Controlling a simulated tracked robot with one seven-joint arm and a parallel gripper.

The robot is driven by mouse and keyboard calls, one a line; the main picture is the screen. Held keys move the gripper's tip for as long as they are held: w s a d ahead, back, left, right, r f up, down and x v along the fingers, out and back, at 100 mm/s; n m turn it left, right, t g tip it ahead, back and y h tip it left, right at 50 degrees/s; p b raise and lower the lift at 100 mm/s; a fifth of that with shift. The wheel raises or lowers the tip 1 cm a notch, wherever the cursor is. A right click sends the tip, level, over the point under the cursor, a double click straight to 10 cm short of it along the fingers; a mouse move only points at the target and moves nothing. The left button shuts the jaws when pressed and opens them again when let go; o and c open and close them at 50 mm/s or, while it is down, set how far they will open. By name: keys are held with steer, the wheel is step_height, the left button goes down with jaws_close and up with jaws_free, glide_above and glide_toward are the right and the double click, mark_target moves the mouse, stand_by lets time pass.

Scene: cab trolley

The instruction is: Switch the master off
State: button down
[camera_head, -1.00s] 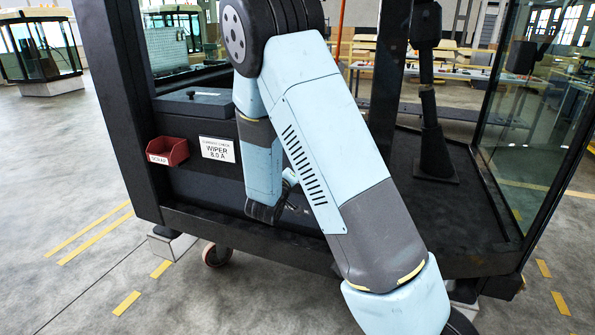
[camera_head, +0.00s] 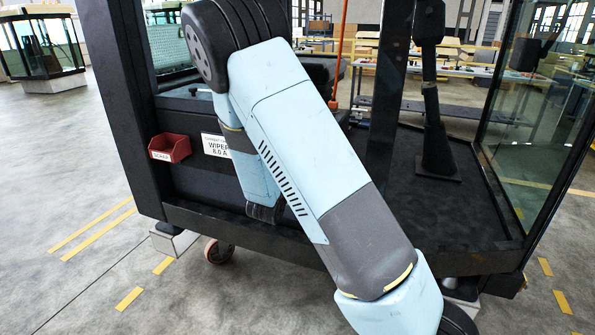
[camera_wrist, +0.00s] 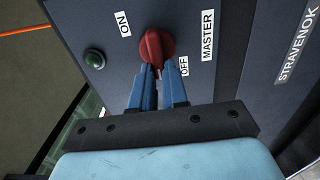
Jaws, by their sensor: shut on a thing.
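In the wrist view, the red master knob (camera_wrist: 155,47) sits on a dark panel beside the white MASTER label (camera_wrist: 207,36). An ON label (camera_wrist: 124,24) is at its upper left and an OFF label (camera_wrist: 184,66) at its lower right. My gripper (camera_wrist: 159,70) has its two blue fingers at the knob's lower part and is shut on it. The fingers partly hide the knob's grip, so its exact pointing is hard to tell. In the head view my arm hides the knob and the gripper.
A green lamp (camera_wrist: 95,58) is left of the knob. In the head view, a red bin (camera_head: 170,148) and a WIPER 8.0 A sign (camera_head: 216,146) are on the cab's side. A dark post (camera_head: 385,80) and a glass pane (camera_head: 535,140) stand to the right.

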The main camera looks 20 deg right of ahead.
steer(key=shift+a+f, duration=0.2)
steer(key=shift+f, duration=0.05)
steer(key=c, duration=1.5)
jaws_free()
steer(key=o, duration=0.4)
steer(key=shift+d+r, duration=0.1)
steer(key=shift+c, duration=0.2)
steer(key=v, duration=1.4)
steer(key=shift+w, duration=0.1)
